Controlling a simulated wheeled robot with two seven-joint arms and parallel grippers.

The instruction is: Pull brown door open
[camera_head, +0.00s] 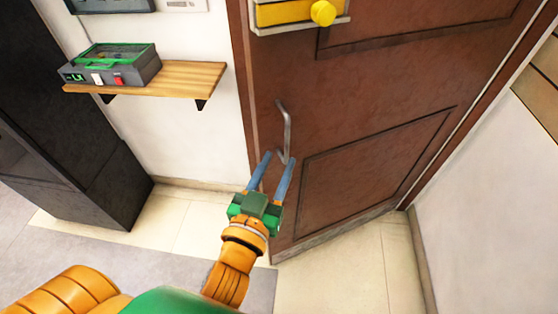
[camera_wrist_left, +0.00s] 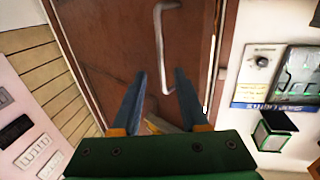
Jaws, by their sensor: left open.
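The brown door (camera_head: 370,120) fills the middle and right of the head view. It looks ajar: its handle-side lower corner stands out from the wall line. A grey metal bar handle (camera_head: 286,120) is near its left edge; it also shows in the left wrist view (camera_wrist_left: 160,45). My left gripper (camera_head: 280,157) is open, with its blue fingers on either side of the handle's lower end. In the left wrist view, that end lies between the fingertips (camera_wrist_left: 160,74). I cannot tell whether either finger touches it. My right gripper is not in view.
A yellow box with a round knob (camera_head: 323,13) is on the upper door. A wooden shelf (camera_head: 180,78) with a grey-green device (camera_head: 110,65) is on the left wall. A dark cabinet (camera_head: 60,120) stands at left. A white wall (camera_head: 490,210) borders the right. The tiled floor (camera_head: 340,270) is clear.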

